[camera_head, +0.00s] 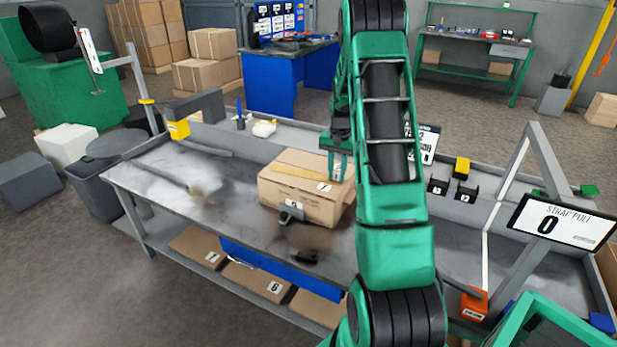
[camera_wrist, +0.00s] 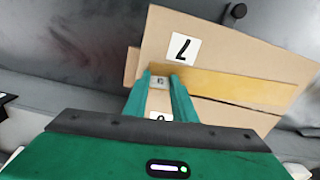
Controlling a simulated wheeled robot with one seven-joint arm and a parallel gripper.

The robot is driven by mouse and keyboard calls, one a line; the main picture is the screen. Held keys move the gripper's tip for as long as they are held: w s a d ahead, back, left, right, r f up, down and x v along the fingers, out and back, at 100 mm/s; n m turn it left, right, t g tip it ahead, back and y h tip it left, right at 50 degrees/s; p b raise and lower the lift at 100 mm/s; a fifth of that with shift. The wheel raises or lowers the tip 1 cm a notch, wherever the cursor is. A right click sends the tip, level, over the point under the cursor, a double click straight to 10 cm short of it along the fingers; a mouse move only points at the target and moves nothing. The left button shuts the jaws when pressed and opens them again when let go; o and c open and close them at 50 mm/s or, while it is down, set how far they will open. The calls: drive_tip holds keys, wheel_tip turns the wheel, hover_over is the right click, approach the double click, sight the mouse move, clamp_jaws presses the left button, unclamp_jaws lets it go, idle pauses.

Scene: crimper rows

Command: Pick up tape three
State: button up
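My gripper (camera_head: 338,168) points down over the right part of a cardboard box (camera_head: 300,208) on the bench. In the wrist view its two green fingers (camera_wrist: 161,80) stand apart, with a gap between them. A small pale piece with a dark mark (camera_wrist: 158,82) shows between the fingertips. The mark may be a 3, but it is too small to read surely. I cannot tell whether the fingers touch it. A yellow-brown strip (camera_head: 303,173) lies along the box top beside a label 7 (camera_head: 324,187). No other piece clearly marked three shows.
A dark dispenser-like thing (camera_head: 292,214) is in front of the box, with another dark object (camera_head: 304,257) nearer the bench edge. Numbered boxes (camera_head: 258,280) sit on the lower shelf. Small black bins (camera_head: 438,187) stand right. The bench's left part (camera_head: 150,178) has free room.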

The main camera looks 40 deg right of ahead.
drive_tip(key=c, duration=0.4)
drive_tip(key=shift+r, duration=0.15)
drive_tip(key=shift+r, duration=0.2)
wheel_tip(320, 180, up, 4)
drive_tip(key=shift+f, duration=0.1)
drive_tip(key=a+r, duration=0.2)
drive_tip(key=a, duration=0.2)
drive_tip(key=a+r, duration=0.2)
drive_tip(key=a, duration=0.1)
drive_tip(key=a+r, duration=0.2)
drive_tip(key=a, duration=0.2)
drive_tip(key=shift+s+a+r, duration=0.1)
drive_tip(key=shift+a+r, duration=0.2)
drive_tip(key=shift+a, duration=0.05)
drive_tip(key=shift+r, duration=0.15)
